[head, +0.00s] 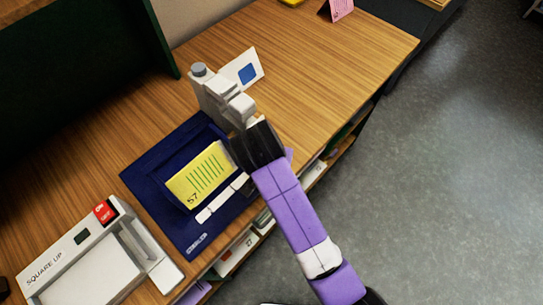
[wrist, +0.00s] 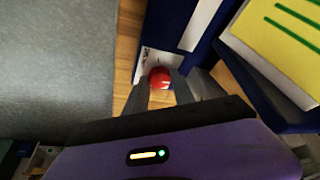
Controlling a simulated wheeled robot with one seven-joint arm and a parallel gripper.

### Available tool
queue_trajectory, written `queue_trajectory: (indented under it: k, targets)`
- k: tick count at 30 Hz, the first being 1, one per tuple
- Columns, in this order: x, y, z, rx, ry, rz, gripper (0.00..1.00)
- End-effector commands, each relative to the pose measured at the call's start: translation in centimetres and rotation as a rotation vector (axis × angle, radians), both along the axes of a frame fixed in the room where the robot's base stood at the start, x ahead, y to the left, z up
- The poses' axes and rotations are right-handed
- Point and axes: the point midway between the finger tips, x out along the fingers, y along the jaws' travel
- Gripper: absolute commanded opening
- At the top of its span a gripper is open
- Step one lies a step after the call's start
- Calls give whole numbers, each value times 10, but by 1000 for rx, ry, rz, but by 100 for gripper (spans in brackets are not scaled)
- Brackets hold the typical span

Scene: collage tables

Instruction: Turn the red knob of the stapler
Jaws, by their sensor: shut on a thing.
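The stapler (head: 212,93) is a pale grey upright device with a round grey cap, standing on the wooden table in the head view. Its red knob (wrist: 160,75) shows in the wrist view between my fingertips, against a white surface. The knob is hidden in the head view. My gripper (wrist: 161,86) is shut on the red knob, with one grey finger on each side of it. In the head view my dark gripper (head: 257,144) reaches the near side of the stapler from the lower right.
A blue tray (head: 150,175) with a yellow, green-striped card (head: 201,174) lies close beside my gripper. A white "SQUARE UP" device (head: 70,262) with a red switch (head: 105,212) stands at lower left. A white card with a blue square (head: 248,73) stands behind the stapler.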

Motion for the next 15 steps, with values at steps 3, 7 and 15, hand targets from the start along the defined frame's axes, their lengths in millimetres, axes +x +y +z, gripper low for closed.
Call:
queue_trajectory:
  k: [3,7,15]
  targets:
    - [0,1,0,0,0,-51,0]
    - [0,1,0,-1,0,-89,0]
    - [0,1,0,0,1,-117,0]
